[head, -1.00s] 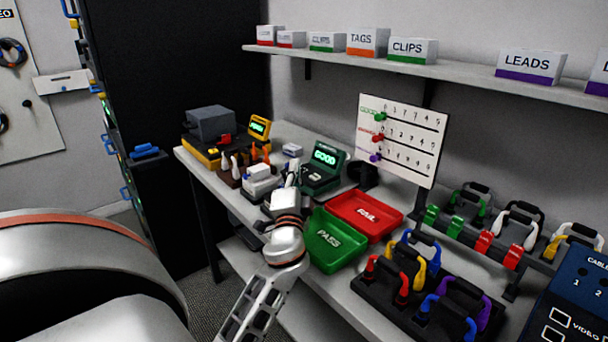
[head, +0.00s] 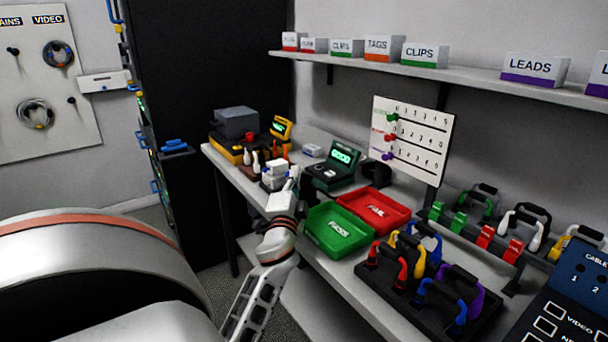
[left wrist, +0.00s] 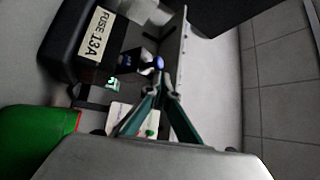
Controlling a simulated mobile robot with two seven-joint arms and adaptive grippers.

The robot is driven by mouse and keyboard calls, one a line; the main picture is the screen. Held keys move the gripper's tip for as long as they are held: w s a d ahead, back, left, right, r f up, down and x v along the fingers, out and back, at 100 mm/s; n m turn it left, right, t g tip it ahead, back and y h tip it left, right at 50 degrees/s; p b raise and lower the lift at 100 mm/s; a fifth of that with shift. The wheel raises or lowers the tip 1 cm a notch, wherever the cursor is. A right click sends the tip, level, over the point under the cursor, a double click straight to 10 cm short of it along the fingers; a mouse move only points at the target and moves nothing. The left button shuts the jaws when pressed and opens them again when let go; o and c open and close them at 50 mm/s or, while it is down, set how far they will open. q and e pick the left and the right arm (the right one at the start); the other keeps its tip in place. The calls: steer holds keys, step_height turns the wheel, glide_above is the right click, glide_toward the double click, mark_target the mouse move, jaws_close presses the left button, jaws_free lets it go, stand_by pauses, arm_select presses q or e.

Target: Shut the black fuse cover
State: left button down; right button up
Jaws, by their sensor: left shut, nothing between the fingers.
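A black case (left wrist: 62,48) with a cream label reading "FUSE 13A" (left wrist: 97,35) fills the upper left of the left wrist view. I cannot tell which part of it is the cover or how far it is open. In the head view I cannot pick out the fuse cover. My left gripper (left wrist: 162,82) is shut and empty, its fingertips to the right of and below the label. My right gripper is not in view.
The green PASS tray (head: 338,247) and red FAIL tray (head: 374,226) stand right of the left gripper. A rack (head: 385,290) of coloured leads is nearer.

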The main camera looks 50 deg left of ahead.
arm_select(q)
steer(key=shift+s+f, duration=0.35)
steer(key=shift+f, duration=0.25)
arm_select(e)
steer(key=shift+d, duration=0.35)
arm_select(q)
steer(key=shift+f, duration=0.1)
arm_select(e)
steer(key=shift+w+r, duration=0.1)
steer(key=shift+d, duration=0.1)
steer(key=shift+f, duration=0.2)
arm_select(q)
step_height(320, 180, up, 10)
steer(key=shift+r, duration=0.2)
steer(key=shift+s+f, duration=0.1)
steer(key=shift+s, duration=0.05)
